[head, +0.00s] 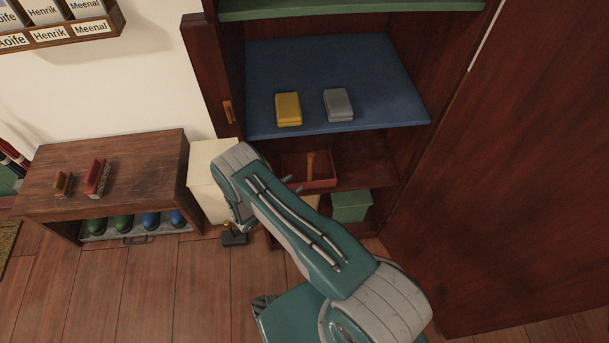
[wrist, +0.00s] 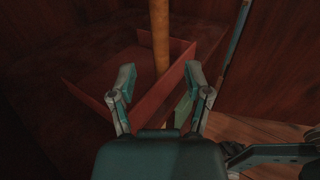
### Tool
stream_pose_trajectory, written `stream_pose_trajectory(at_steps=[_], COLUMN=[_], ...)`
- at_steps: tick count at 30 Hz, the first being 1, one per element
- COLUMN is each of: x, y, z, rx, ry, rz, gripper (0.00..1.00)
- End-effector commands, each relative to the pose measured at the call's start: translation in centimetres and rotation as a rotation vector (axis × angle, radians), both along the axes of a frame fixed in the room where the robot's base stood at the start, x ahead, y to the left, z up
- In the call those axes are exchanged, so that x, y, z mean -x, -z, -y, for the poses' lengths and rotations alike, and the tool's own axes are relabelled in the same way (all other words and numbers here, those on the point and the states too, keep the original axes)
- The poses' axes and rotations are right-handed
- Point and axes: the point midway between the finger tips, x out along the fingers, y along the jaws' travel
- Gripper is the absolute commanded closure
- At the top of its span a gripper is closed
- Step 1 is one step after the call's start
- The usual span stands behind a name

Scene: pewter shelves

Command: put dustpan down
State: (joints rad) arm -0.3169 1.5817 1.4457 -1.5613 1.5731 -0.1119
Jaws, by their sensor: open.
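The dustpan, a red tray with a wooden handle, rests on the dark wooden shelf below the blue one. In the head view its red pan (head: 325,170) shows beyond my arm. In the wrist view its red side wall (wrist: 176,83) and upright-looking brown handle (wrist: 160,38) are close. My gripper (wrist: 160,76) is open, with one finger on each side of the handle's lower end. The handle shows space on both sides and does not look pinched. In the head view my arm hides most of the gripper.
The blue shelf (head: 388,112) above holds a yellow block (head: 288,109) and a grey block (head: 338,105). A green box (head: 350,207) stands below. A cream box (head: 207,180) and a low bench (head: 112,165) with brushes stand left. A large wooden panel (head: 510,190) bounds the right.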

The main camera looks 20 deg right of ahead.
Motion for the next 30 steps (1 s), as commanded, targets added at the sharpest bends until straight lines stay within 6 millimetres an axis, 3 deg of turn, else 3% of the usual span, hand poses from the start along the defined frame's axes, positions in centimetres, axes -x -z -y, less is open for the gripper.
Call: stream_pose_trajectory(at_steps=[3, 9, 30], x=[0.7, 1.3, 1.4], y=[0.0, 0.0, 0.0], z=[-2.3, -4.1, -4.3], rx=[0.001, 0.0, 0.0], ry=[-0.003, 0.0, 0.0], rz=[0.0, 0.0, 0.0], gripper=[0.36, 0.36, 0.36])
